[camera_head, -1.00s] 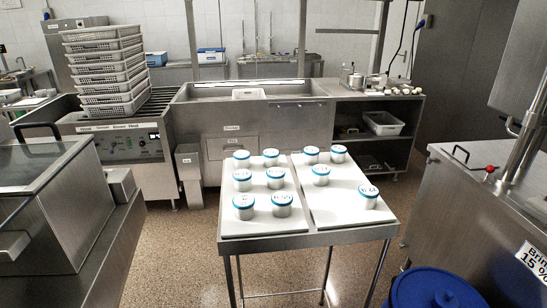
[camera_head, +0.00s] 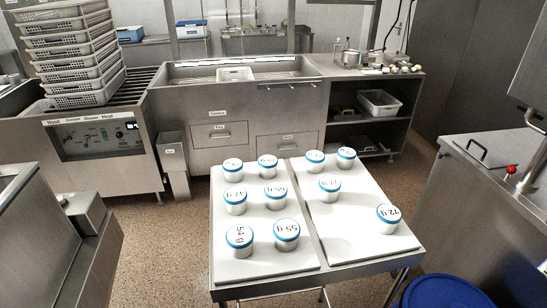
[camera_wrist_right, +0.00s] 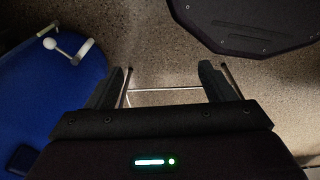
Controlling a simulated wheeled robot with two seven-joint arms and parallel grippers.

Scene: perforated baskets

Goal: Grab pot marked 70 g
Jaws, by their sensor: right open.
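Several small metal pots with white lids and blue rims stand upright on two white boards on a steel table (camera_head: 330,268) in the head view. On the left board, the front pots read 54 g (camera_head: 240,240) and 55 g (camera_head: 286,235). A pot behind them seems to read 65 g (camera_head: 275,194). On the right board, one pot reads 72 g (camera_head: 388,218). The lids of the back pots (camera_head: 315,160) are too small to read surely. My right gripper (camera_wrist_right: 165,80) is open and empty in the right wrist view, above the floor. My left gripper is not in view.
A blue round lid (camera_head: 445,292) lies at the lower right, beside the table. Steel counters stand at both sides. A stack of perforated baskets (camera_head: 75,55) stands at the back left.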

